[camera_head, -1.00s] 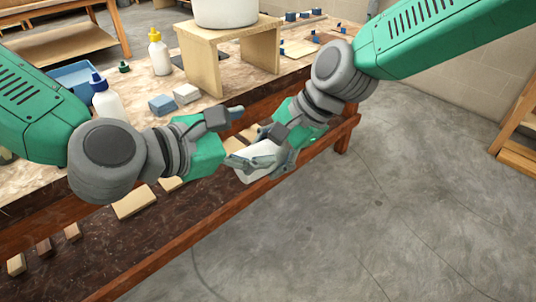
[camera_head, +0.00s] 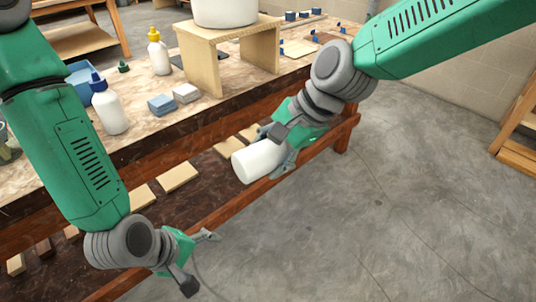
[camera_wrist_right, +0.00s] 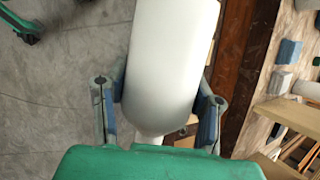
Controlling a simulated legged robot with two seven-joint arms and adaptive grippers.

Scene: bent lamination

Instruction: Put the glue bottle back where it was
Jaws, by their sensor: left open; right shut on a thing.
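A white bottle (camera_head: 259,160) without a visible cap is held by my right gripper (camera_head: 280,148) in front of the workbench edge. It lies tilted, with its broad end toward the left. In the right wrist view the bottle (camera_wrist_right: 170,60) sits between both fingers of the right gripper (camera_wrist_right: 160,105), its narrow neck close to the palm. My left gripper (camera_head: 199,261) is open and empty, low at the left, apart from the bottle. Two other white bottles stand upright on the bench: one with a yellow cap (camera_head: 159,55) and one with a blue cap (camera_head: 109,107).
The workbench (camera_head: 140,78) carries a wooden stand (camera_head: 203,67) with a white pot (camera_head: 226,10), a blue block (camera_head: 161,104), a grey-white block (camera_head: 186,93) and a blue tray (camera_head: 80,76). Wooden pieces lie on the lower shelf. The floor (camera_head: 400,190) at the right is clear.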

